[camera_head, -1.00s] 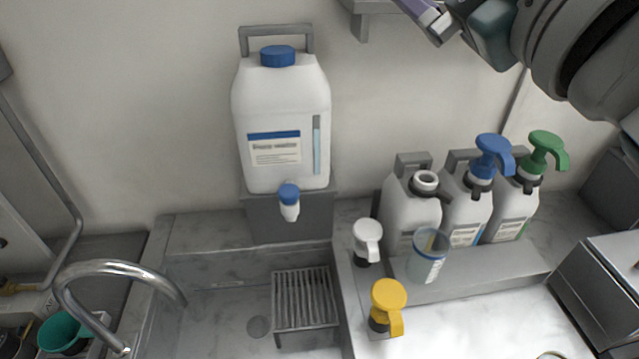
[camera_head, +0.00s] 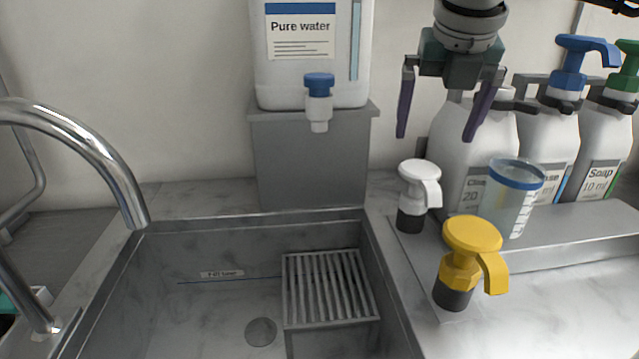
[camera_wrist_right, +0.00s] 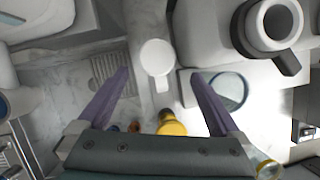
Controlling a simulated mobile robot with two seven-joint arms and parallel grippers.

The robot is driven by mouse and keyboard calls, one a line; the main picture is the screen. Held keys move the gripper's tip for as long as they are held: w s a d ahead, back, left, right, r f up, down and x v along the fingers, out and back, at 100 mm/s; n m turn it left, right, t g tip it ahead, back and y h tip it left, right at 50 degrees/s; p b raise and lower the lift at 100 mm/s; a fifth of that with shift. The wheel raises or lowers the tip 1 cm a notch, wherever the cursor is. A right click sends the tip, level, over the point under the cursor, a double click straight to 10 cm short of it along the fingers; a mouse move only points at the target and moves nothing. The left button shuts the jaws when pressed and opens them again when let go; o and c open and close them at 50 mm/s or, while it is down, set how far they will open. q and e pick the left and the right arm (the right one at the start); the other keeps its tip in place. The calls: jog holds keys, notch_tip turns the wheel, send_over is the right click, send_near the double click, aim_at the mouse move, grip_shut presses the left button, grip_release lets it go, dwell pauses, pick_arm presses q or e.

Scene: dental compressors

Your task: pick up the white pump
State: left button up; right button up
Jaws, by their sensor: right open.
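The white pump (camera_head: 419,184) stands upright on the counter between the sink and the bottles, a white head on a dark base with its spout to the right. In the right wrist view the white pump (camera_wrist_right: 156,58) lies ahead, between the lines of the two fingers. My right gripper (camera_head: 436,134) is open and empty, pointing down above the white pump and in front of the uncapped bottle. Its purple fingers (camera_wrist_right: 158,78) are spread in the wrist view and do not touch the pump. My left gripper is not in view.
A yellow pump (camera_head: 470,262) stands in front and to the right. A clear cup with a blue rim (camera_head: 511,197) and an open-necked bottle (camera_head: 448,138) are close on the right. The sink (camera_head: 225,300) with a metal rack (camera_head: 328,287) is left; a pure water tank (camera_head: 312,60) stands behind.

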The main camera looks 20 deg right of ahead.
aim_at(421, 168)
jog(key=shift+a+b+x, duration=0.15)
jog(key=shift+b+x, duration=0.05)
jog(key=shift+x, duration=1.7)
jog(key=shift+a+b+x, duration=0.15)
jog(key=shift+x, duration=1.8)
jog(key=shift+c, duration=0.2)
grip_shut()
